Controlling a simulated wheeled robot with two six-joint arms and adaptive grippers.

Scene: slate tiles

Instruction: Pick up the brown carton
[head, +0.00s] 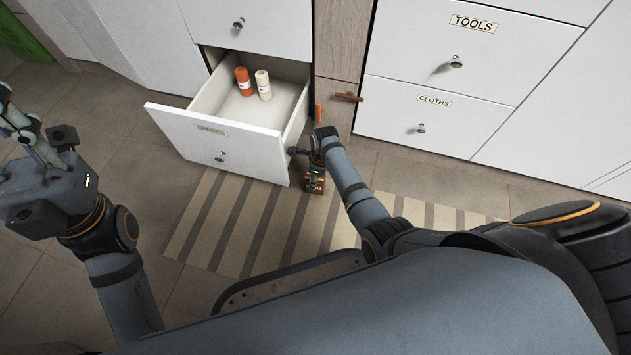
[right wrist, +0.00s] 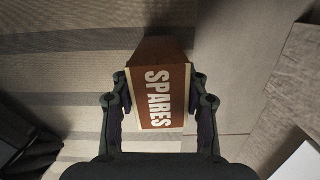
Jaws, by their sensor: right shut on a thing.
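The brown carton (right wrist: 162,97) has pale edges and white "SPARES" lettering, and fills the space between my right gripper's fingers in the right wrist view. My right gripper (right wrist: 160,112) is shut on it, one finger at each side. In the head view the carton (head: 316,183) shows small below my right gripper (head: 316,168), beside the open drawer's front right corner. Whether it touches the floor I cannot tell. My left gripper (head: 36,138) is at the far left, away from the carton; its fingertips do not show clearly.
An open white drawer (head: 212,140) holds an orange cylinder (head: 243,81) and a cream cylinder (head: 263,85). Closed drawers labelled "TOOLS" (head: 490,50) and "CLOTHS" (head: 465,122) stand to the right. A striped mat (head: 225,225) lies on the tiled floor. A green object (head: 22,38) is at the top left.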

